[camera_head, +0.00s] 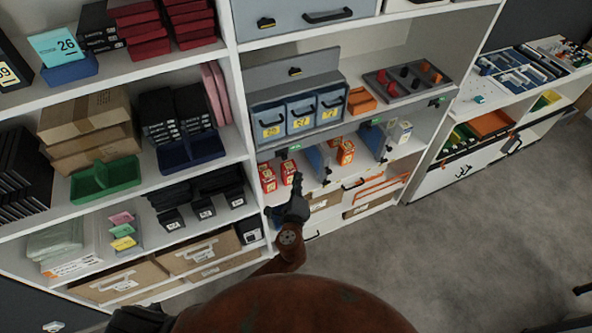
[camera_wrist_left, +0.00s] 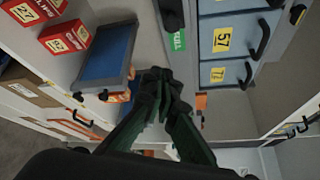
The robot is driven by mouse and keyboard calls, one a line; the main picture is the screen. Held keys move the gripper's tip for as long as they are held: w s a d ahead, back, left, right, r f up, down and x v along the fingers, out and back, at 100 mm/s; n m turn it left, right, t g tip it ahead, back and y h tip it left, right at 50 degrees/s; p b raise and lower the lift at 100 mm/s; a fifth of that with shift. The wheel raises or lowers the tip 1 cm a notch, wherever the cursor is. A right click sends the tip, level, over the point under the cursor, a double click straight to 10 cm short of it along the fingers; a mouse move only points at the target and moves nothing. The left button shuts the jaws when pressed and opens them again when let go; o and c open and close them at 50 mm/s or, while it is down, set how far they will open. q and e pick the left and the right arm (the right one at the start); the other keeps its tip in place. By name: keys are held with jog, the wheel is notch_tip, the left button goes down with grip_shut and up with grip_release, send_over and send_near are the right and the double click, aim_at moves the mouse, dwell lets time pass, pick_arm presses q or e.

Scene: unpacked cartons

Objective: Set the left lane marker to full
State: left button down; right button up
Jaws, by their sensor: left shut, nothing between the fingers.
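The left lane marker (camera_head: 284,153) is on the shelf's front edge, above the lane with the red boxes, in the head view. It shows a dark part beside a green patch. In the left wrist view a green patch with small white lettering (camera_wrist_left: 178,42) sits beside a black knob (camera_wrist_left: 171,13). I cannot read the lettering surely. My left gripper (camera_head: 297,180) is shut and empty in front of the red-box lane. In the left wrist view its fingertips (camera_wrist_left: 158,82) are together, apart from the knob.
Red boxes (camera_head: 268,178) and a blue divider (camera_head: 316,160) stand close to my left gripper. Blue numbered drawers (camera_head: 300,113) are just above. Open floor (camera_head: 420,250) lies at the right.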

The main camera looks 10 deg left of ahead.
pick_arm(q)
jog(key=s, duration=0.3)
jog(key=shift+s+d+r, duration=0.15)
jog(key=shift+d+r, duration=0.05)
jog(key=shift+d, duration=0.1)
pick_arm(e)
jog(key=shift+s+f, duration=0.25)
jog(key=shift+s, duration=0.5)
jog(key=shift+a, duration=0.1)
